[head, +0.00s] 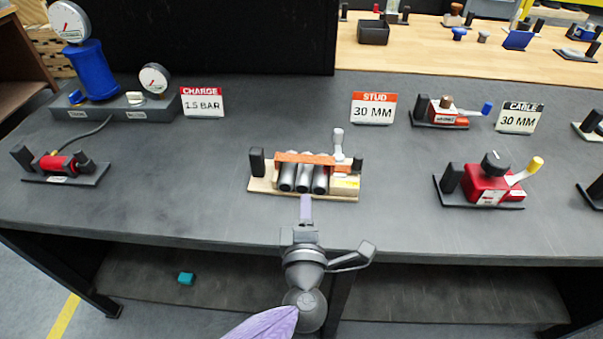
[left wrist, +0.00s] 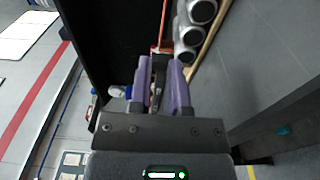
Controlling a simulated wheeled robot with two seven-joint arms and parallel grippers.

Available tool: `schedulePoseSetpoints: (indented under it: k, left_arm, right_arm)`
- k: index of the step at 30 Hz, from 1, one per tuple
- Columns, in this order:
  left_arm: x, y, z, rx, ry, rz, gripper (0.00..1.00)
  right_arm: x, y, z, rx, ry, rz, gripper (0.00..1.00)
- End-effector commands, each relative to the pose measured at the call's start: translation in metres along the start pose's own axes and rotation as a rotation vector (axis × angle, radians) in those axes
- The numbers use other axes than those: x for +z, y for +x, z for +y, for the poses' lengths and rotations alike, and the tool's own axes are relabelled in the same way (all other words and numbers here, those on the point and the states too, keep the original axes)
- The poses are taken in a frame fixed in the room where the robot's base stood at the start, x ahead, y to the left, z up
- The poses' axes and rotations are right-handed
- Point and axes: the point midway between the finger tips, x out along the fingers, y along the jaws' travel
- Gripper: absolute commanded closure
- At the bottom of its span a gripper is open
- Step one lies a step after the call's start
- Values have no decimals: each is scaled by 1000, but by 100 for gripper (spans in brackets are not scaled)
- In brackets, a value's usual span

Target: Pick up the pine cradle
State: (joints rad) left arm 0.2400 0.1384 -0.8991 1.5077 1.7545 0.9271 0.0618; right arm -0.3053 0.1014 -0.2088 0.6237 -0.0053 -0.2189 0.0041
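The pine cradle (head: 320,194) is a light wooden base on the grey bench. It carries three grey cylinders (head: 303,180) side by side under an orange bar (head: 306,158), with a dark post at its left end and a grey-knobbed lever at its right. My left gripper (head: 306,200) is at the cradle's front edge, in front of the cylinders. In the left wrist view its purple fingers (left wrist: 163,70) stand apart with a gap between them. The cradle's pine edge (left wrist: 209,42) and the cylinders show beyond the fingertips. Whether a finger touches the cradle is unclear. My right gripper is out of view.
A STUD 30 MM sign (head: 373,108) stands behind the cradle. A red valve unit (head: 486,186) is to the right, and a small red unit (head: 58,165) is far left. A blue pump with gauges (head: 92,70) stands back left. The bench beside the cradle is clear.

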Motion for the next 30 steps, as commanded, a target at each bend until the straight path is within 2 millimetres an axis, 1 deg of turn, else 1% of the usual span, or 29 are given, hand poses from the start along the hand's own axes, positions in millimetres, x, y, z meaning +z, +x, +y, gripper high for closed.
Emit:
schedulePoseSetpoints:
  k: [1, 2, 6, 9, 11, 18, 21, 23, 29, 30]
  left_arm:
    - [6, 4, 1, -4, -6, -11, 78]
    - [8, 9, 0, -7, -8, -15, 78]
    - [9, 42, 0, -8, -7, -16, 78]
    - [9, 58, -1, -9, -6, -16, 78]
    - [8, 64, -1, -9, -7, -16, 78]
    - [6, 102, -5, -10, -5, -17, 78]
    - [6, 112, -5, -10, -7, -17, 78]
    - [6, 115, -5, -10, -8, -16, 78]
    - [5, 116, -5, -11, -9, -16, 78]
    - [5, 115, -5, -11, -9, -16, 82]
  right_arm:
    - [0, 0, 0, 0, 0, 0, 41]
    - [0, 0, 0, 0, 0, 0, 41]
    - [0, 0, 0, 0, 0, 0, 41]
    - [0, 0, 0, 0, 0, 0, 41]
    - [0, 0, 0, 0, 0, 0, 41]
    - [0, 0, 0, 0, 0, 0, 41]
    - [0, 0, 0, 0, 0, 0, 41]
    - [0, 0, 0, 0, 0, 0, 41]
    - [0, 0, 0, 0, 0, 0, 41]
    - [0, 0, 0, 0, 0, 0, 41]
